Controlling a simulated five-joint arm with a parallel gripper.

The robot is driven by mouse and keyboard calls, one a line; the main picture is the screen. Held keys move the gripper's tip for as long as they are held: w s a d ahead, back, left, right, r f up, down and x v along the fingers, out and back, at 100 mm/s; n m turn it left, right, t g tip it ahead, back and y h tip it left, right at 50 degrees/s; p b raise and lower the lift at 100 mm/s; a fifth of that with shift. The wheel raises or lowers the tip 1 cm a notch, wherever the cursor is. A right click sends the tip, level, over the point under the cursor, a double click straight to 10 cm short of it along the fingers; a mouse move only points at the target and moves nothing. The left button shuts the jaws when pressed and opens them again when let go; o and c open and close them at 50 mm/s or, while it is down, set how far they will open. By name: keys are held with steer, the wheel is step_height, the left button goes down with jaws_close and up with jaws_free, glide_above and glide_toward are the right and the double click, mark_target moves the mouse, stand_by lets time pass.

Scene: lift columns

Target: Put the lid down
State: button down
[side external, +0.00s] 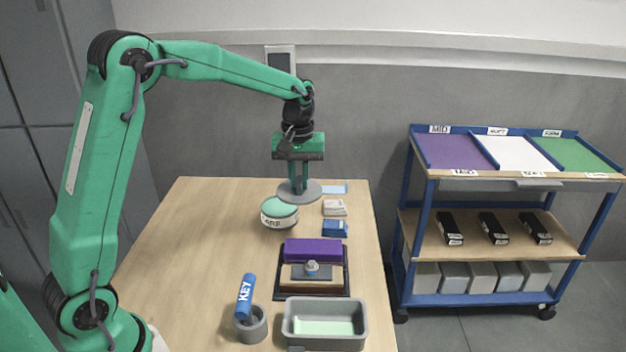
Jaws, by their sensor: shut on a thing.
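My gripper (298,186) points straight down over the far part of the wooden table. It is shut on the lid (312,194), a flat grey disc, held level under the fingers. The part of the lid between the fingers is hidden. I cannot tell whether the lid touches the table or hangs just above it. A round, pale tub (279,220) with a dark-lettered label and a green top stands just in front of the lid, to its left. The lid is not on the tub.
Small white (334,208) and blue (335,229) packs lie right of the tub. Nearer are a dark tray (347,290) with a purple block (313,250), a grey bin (325,342) and a blue KEY handle (245,295) in a grey cup. The table's left side is clear. A shelf cart (500,245) stands right.

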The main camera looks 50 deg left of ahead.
steer(key=w+a+f, duration=0.4)
steer(key=w+a, duration=0.5)
steer(key=shift+w+f, duration=0.2)
steer(key=shift+f, duration=0.2)
steer(key=shift+a, duration=0.15)
steer(key=a+f, duration=0.2)
steer(key=a, duration=0.1)
steer(key=w+a+f, duration=0.1)
steer(key=a+f, duration=0.1)
steer(key=a, duration=0.2)
steer(key=a+f, duration=0.3)
steer(key=a, duration=0.1)
steer(key=shift+w+a, duration=0.15)
steer(key=shift+a, duration=0.05)
steer(key=shift+f, duration=2)
steer(key=shift+f, duration=0.2)
